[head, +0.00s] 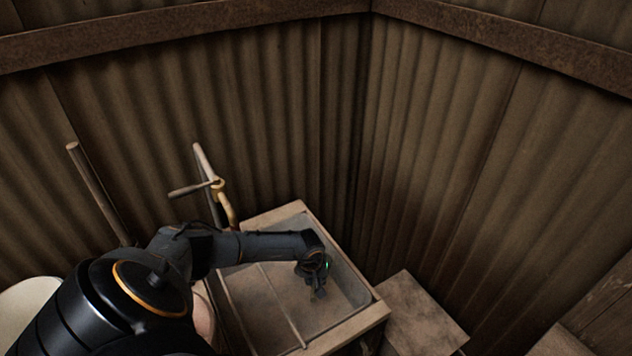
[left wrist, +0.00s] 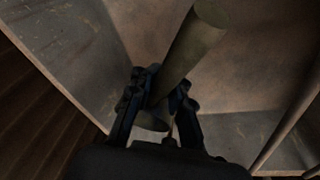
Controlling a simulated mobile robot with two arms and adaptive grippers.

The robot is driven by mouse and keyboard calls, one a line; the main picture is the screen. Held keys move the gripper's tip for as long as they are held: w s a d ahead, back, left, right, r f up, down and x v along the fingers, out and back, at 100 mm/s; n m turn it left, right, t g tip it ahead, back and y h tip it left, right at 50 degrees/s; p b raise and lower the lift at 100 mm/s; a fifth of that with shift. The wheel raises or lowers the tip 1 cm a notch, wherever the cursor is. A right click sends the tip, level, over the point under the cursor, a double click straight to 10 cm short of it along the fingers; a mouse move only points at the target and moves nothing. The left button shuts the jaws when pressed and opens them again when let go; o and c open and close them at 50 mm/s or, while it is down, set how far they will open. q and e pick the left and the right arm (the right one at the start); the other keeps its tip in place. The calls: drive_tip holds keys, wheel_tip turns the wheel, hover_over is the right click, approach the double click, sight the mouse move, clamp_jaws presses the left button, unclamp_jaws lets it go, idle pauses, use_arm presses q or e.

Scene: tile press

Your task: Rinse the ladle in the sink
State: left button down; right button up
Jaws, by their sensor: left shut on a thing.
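The sink (head: 358,322) is a wood-framed basin with grey inner walls, at the lower middle of the head view. My left gripper (head: 318,292) hangs over the basin, pointing down. In the left wrist view, my left gripper (left wrist: 163,92) is shut on a thick, dull olive-brown rod, which looks like the handle of the ladle (left wrist: 192,45). The rod slants up and right between the fingers. The ladle's bowl cannot be made out, and the ladle is too small and dark to tell in the head view. My right gripper is not in view.
A brass-coloured tap (head: 226,205) on an upright pipe (head: 203,165) stands at the sink's back left. A thin bar (head: 280,305) crosses the basin. A wooden box top (head: 420,315) is right of the sink. Corrugated walls (head: 450,130) close in behind.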

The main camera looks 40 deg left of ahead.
use_arm(q)
drive_tip(key=shift+f+b, duration=3.35)
drive_tip(key=shift+f, duration=1.45)
drive_tip(key=shift+r, duration=0.15)
drive_tip(key=shift+r+p, duration=3.55)
drive_tip(key=shift+r, duration=1.05)
wheel_tip(320, 180, up, 12)
drive_tip(key=p, duration=0.8)
drive_tip(key=shift+r+p, duration=0.25)
drive_tip(key=shift+p, duration=0.15)
